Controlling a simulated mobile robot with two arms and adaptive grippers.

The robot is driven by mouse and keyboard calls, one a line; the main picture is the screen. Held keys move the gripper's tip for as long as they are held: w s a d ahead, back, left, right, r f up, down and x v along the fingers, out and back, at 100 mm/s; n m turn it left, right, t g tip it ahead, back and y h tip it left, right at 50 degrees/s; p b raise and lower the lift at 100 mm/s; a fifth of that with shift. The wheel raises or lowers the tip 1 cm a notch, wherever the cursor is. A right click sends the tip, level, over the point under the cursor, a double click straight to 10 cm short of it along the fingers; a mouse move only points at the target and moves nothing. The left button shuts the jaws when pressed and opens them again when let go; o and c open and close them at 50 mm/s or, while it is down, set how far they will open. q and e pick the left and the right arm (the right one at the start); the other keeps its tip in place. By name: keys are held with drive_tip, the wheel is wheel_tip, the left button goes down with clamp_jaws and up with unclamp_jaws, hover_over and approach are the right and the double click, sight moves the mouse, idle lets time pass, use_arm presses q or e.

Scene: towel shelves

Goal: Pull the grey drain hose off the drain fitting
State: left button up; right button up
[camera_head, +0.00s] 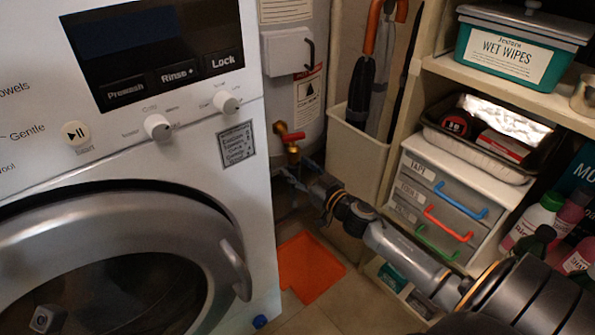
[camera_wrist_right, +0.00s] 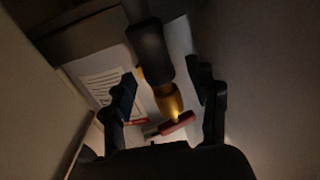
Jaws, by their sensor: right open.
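The brass drain fitting (camera_head: 291,150) with a red handle (camera_head: 293,137) sticks out low on the white tank, in the gap right of the washing machine. In the right wrist view the fitting (camera_wrist_right: 168,98) has a dark, thick hose end (camera_wrist_right: 150,52) joined to it. My right gripper (camera_head: 298,176) reaches into the gap just below the fitting. In the right wrist view its open fingers (camera_wrist_right: 165,95) stand on either side of the fitting, apart from it. The rest of the hose is hidden or too dark to make out. My left gripper is not in view.
The washing machine (camera_head: 255,160) walls the gap on the left. A beige bin (camera_head: 355,155) with umbrellas and a shelf unit (camera_head: 435,65) with a drawer box (camera_head: 445,200) stand on the right. An orange sheet or tray (camera_head: 308,268) lies on the floor below.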

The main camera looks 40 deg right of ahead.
drive_tip(key=shift+w, duration=0.25)
clamp_jaws()
